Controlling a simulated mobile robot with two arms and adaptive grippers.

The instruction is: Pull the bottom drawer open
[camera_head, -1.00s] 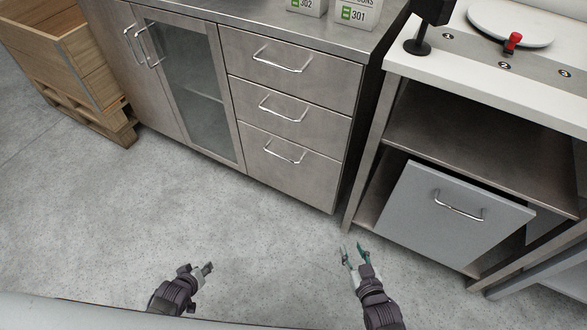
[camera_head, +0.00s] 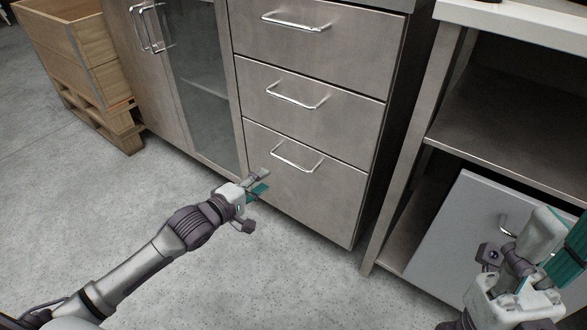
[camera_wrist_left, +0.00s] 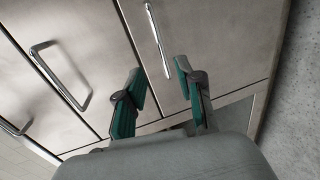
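The bottom drawer (camera_head: 315,192) is the lowest of three metal drawer fronts and is closed, flush with the cabinet. Its silver bar handle (camera_head: 297,160) also shows in the left wrist view (camera_wrist_left: 157,38), ahead of the fingertips. My left gripper (camera_head: 264,181) is in front of the bottom drawer's left part, below and left of the handle. Its two teal-padded fingers (camera_wrist_left: 162,80) are apart with nothing between them, and they do not hold the handle. My right gripper (camera_head: 560,235) is near the camera at the lower right; its finger gap is not clear.
The middle drawer (camera_head: 340,115) and top drawer (camera_head: 350,35) above are closed. A glass-door cabinet (camera_head: 205,90) stands left of them. An open metal shelf unit (camera_head: 510,125) with a grey drawer-front box (camera_head: 460,215) is at right. A wooden crate (camera_head: 75,55) stands far left. Floor is clear.

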